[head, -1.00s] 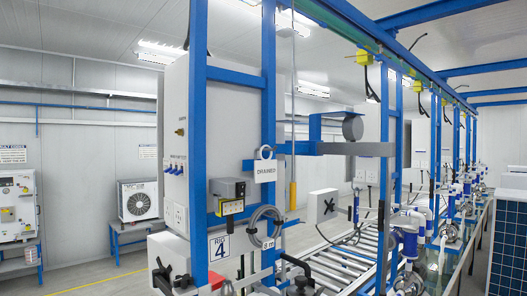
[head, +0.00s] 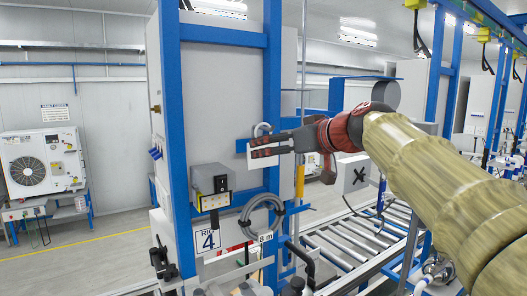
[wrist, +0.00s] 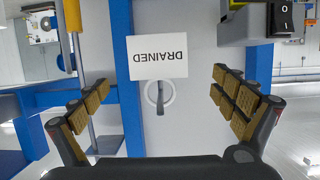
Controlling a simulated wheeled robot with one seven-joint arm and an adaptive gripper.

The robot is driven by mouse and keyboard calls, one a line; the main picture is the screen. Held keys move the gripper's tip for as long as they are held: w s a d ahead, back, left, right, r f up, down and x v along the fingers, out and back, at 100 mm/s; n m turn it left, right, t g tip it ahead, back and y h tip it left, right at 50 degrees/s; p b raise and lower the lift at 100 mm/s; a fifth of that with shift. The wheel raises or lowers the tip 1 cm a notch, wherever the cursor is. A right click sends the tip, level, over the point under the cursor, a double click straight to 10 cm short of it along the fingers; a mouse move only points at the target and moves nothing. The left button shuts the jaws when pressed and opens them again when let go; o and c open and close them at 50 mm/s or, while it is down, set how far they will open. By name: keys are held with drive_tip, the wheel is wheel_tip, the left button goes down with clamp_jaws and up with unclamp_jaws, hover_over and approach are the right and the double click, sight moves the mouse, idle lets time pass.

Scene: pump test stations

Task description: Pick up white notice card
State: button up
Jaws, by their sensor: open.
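The white notice card (wrist: 158,67), marked DRAINED, shows upside down in the wrist view, in front of a blue upright. A white ring (wrist: 160,93) on a dark hook joins its edge. In the head view the card (head: 250,160) hangs on the blue frame, mostly hidden behind my fingers. My gripper (head: 262,146) reaches in from the right in front of the card. In the wrist view my gripper (wrist: 158,110) is open and empty, its padded fingers wide apart on both sides of the ring and card. I see no contact with the card.
A grey box with a yellow-edged switch panel (head: 212,187) stands left below the card. A coiled grey hose (head: 262,216) hangs beneath it. Blue uprights (head: 173,130) frame the panel. A roller conveyor (head: 345,240) lies to the right.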

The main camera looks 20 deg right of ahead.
drive_tip(key=p+x, duration=0.3)
drive_tip(key=x, duration=0.5)
drive_tip(key=shift+w+d, duration=0.15)
drive_tip(key=shift+c, duration=0.4)
drive_tip(key=c, duration=1.1)
drive_tip(key=shift+c, duration=0.4)
drive_tip(key=shift+r, duration=0.15)
